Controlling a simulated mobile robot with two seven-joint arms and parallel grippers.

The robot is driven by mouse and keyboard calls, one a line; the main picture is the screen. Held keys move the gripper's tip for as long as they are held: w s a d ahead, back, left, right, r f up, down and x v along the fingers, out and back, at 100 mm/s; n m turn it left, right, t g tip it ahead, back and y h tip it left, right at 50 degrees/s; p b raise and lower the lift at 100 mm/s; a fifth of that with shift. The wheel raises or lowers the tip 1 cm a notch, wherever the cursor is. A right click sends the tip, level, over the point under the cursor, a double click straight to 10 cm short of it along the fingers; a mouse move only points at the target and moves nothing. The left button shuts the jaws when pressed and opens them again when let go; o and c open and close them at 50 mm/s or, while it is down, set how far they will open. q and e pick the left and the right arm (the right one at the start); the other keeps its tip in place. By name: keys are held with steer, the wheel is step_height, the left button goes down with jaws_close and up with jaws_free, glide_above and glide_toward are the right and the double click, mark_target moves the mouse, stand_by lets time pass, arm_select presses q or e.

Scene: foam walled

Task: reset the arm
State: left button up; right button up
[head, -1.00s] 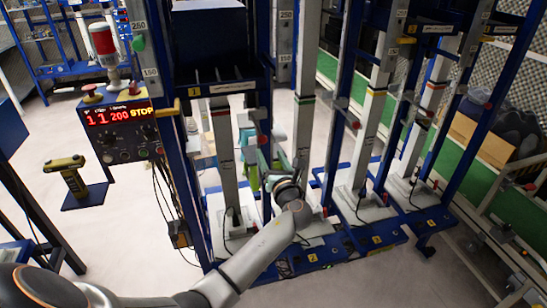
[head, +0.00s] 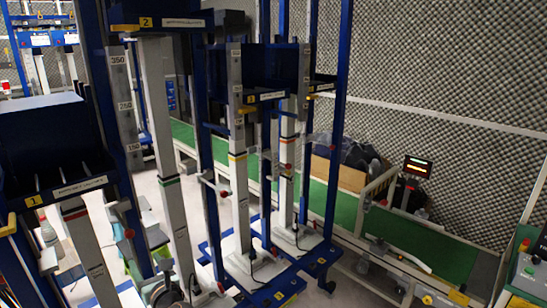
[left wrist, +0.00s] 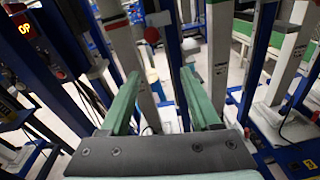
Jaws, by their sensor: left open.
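My left gripper (left wrist: 160,76) shows in the left wrist view with its two green fingers wide apart and nothing between them. A grey-white post of the rack and blue uprights stand beyond the fingers. In the head view my left gripper (head: 133,262) is low at the left, among the rack posts, and partly hidden behind them. My right gripper is in neither view.
A blue rack with white posts (head: 168,150) and blue trays (head: 50,135) fills the left and middle, close around my left arm. A green conveyor (head: 410,240) runs along the padded wall. A cardboard box (head: 340,174) stands behind the rack.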

arm_select(q)
steer(key=s+d+f+n+g+h, duration=0.1)
steer(key=s+d+f+n+h, duration=0.5)
steer(key=f, duration=0.4)
steer(key=s+d+f+n+g+h, duration=0.1)
steer(key=s+d+f+n+h, duration=0.3)
steer(key=s+f, duration=0.5)
steer(key=s+d+f+n+h, duration=0.2)
steer(key=s+d+n, duration=0.3)
steer(key=s+n, duration=0.3)
steer(key=s+d+f+n+h, duration=0.1)
steer(key=s+d+n+h, duration=0.1)
steer(key=s+d+n, duration=0.2)
steer(key=s+n, duration=0.3)
steer(key=n, duration=0.1)
steer(key=shift+s+d+f+g+h, duration=0.35)
steer(key=shift+d+g+h, duration=0.05)
